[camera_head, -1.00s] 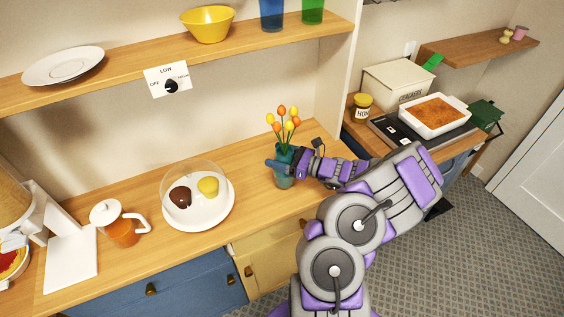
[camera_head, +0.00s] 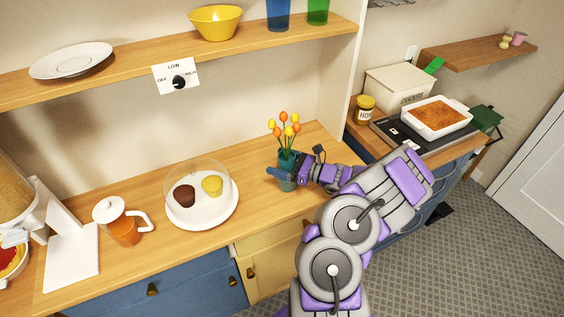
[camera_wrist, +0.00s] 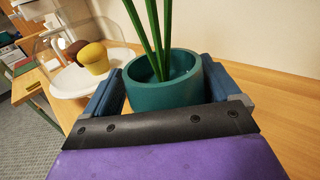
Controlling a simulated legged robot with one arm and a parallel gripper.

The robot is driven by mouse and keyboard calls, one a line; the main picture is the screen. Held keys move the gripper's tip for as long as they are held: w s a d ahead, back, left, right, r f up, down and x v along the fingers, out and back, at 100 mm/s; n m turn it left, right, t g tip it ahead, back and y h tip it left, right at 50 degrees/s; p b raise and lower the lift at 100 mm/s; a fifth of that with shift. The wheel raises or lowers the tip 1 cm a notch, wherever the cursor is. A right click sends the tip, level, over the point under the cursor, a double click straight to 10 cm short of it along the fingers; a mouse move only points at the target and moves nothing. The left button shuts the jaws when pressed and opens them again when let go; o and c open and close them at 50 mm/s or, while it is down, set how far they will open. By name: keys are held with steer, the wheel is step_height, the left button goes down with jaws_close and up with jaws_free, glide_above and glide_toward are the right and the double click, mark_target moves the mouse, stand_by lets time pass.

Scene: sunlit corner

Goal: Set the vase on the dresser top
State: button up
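The teal vase (camera_head: 287,180) holds green stems with orange and yellow tulips (camera_head: 284,127). It is upright over the right part of the wooden dresser top (camera_head: 250,172). My gripper (camera_head: 282,175) is around the vase from the right, with a blue finger on each side. In the wrist view the round teal vase (camera_wrist: 165,93) sits between both fingers, close against them, and my gripper (camera_wrist: 163,92) looks shut on it. I cannot tell whether the vase's base touches the wood.
Left of the vase, a white plate (camera_head: 203,217) under a clear dome holds two small cakes. An orange-filled pitcher (camera_head: 121,226) stands further left. A shelf (camera_head: 240,50) hangs above. Honey (camera_head: 364,109) and a baking dish (camera_head: 437,116) stand at right. Bare wood lies around the vase.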

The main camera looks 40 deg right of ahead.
steer(key=shift+o, duration=0.8)
steer(key=shift+a, duration=0.25)
steer(key=shift+s+d, duration=0.25)
steer(key=shift+d, duration=0.35)
steer(key=p+v, duration=0.2)
steer(key=v, duration=0.9)
steer(key=shift+s+p, duration=0.25)
steer(key=shift+p, duration=0.1)
